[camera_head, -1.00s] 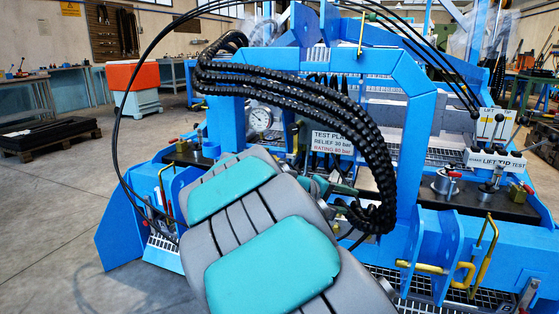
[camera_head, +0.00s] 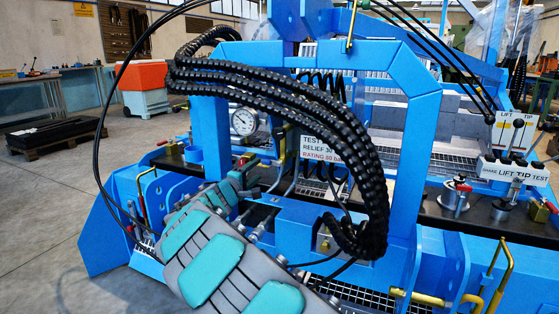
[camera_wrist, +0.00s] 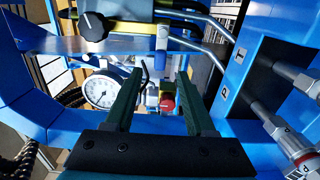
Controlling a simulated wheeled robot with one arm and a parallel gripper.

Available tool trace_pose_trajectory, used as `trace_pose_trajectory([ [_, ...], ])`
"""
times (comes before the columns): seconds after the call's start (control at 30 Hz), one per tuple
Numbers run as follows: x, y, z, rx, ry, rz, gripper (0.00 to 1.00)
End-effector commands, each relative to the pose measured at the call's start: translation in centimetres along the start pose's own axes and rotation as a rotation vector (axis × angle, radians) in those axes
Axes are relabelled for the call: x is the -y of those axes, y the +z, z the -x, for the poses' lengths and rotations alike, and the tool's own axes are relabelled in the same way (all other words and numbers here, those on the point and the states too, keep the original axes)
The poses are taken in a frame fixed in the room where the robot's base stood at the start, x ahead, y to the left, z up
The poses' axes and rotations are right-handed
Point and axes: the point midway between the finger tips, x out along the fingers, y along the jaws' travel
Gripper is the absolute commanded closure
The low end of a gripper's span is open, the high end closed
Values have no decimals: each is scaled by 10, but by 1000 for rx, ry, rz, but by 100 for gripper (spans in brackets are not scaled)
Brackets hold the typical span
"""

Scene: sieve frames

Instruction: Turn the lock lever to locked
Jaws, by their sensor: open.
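My gripper (camera_wrist: 156,82) is open in the wrist view, with two dark green fingers apart and nothing seen held. In the head view my gripper (camera_head: 240,180) is small and partly hidden by my own arm, in front of the blue frame. I cannot tell for sure which handle is the lock lever. In the wrist view a thin dark bent rod (camera_wrist: 145,72) shows between the fingertips, and a red knob (camera_wrist: 167,103) lies beyond, near the right finger.
A round gauge (camera_head: 243,121) stands left of the white test plate (camera_head: 318,148). Black hoses (camera_head: 345,135) loop in front of the blue frame (camera_head: 424,130). Black-knobbed levers (camera_head: 517,134) stand at the right. In the wrist view metal fittings (camera_wrist: 290,137) project at the right.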

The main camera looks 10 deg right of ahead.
Motion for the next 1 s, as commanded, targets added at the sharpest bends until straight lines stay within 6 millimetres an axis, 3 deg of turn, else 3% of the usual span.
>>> trace_pose_trajectory([
  [0.17, 2, -5, -7, -9, 0, 2, 45],
  [0.6, 2, -5, -65, -8, -1, 1, 45],
  [1.0, 1, -3, -78, -7, 1, 3, 45],
])
